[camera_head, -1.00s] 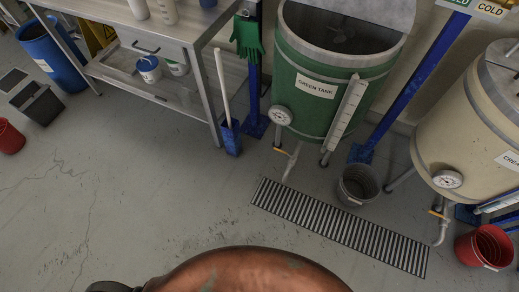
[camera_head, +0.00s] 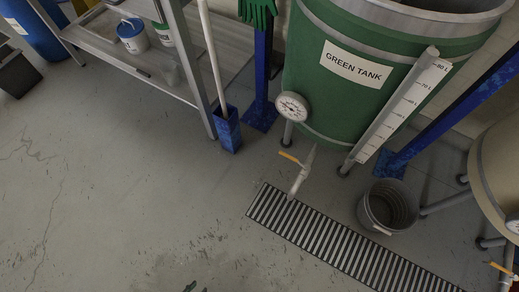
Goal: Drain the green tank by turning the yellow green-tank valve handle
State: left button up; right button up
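The green tank (camera_head: 330,100) stands at the upper right, with a white label, a round gauge and a white level scale on its front. Its yellow valve handle (camera_head: 290,157) sits on the pale drain pipe (camera_head: 302,175) below the tank. The handle points up and to the left, across the pipe. The pipe's outlet ends over the floor grate. Of my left gripper, at most a small dark tip (camera_head: 190,287) shows at the bottom edge, well below and left of the handle. Its fingers cannot be made out. My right gripper is not in view.
The floor grate (camera_head: 340,245) runs down to the right from the pipe. A dark grey bucket (camera_head: 388,206) stands right of the pipe. A blue holder (camera_head: 227,130) with a pole stands left. A cream tank (camera_head: 497,165) is at the right edge. The floor at left is clear.

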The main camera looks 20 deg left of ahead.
aim_at(306, 167)
jog(key=k, duration=0.5)
jog(key=u, duration=1.3)
jog(key=i, duration=1.05)
jog(key=z, duration=2.85)
